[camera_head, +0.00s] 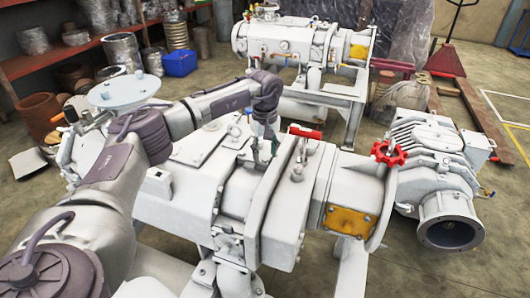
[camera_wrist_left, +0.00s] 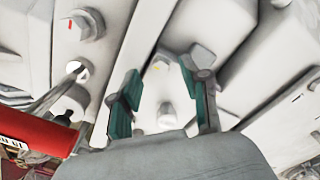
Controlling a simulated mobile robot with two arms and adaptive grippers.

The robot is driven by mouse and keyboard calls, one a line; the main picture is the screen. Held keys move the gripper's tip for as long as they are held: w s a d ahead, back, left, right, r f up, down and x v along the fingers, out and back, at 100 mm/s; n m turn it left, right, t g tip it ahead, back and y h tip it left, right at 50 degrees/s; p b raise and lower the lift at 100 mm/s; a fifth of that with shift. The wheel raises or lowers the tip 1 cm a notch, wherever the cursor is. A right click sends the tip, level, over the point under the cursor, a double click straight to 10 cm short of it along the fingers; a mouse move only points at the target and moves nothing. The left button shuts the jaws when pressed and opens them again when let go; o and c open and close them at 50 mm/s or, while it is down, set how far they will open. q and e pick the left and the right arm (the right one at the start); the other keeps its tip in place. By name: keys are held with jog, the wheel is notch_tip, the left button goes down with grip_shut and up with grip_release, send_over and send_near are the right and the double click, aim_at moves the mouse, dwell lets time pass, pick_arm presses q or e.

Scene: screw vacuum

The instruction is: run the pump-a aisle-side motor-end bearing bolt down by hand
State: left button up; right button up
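My left gripper (camera_head: 263,148) reaches down onto the top of the white pump (camera_head: 190,200), near the flange by the motor end. In the left wrist view the left gripper (camera_wrist_left: 165,88) is open, its two green-padded fingers apart. A pale bolt head (camera_wrist_left: 167,115) shows between the fingers, apart from both pads. Other bolt heads (camera_wrist_left: 88,24) sit on the strip at left. I cannot tell from the frames which bolt is the aisle-side bearing one. My right gripper is not in view.
A red lever handle (camera_head: 305,132) sticks up close beside the gripper; it also shows in the left wrist view (camera_wrist_left: 35,130). A red handwheel (camera_head: 389,153) is to the right. A second pump (camera_head: 290,45) stands behind. Open floor (camera_head: 500,230) lies at the right.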

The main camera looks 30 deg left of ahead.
aim_at(265, 158)
pick_arm(q)
jog(key=shift+f, duration=0.1)
notch_tip(265, 158, up, 12)
dwell(0.6)
dwell(0.4)
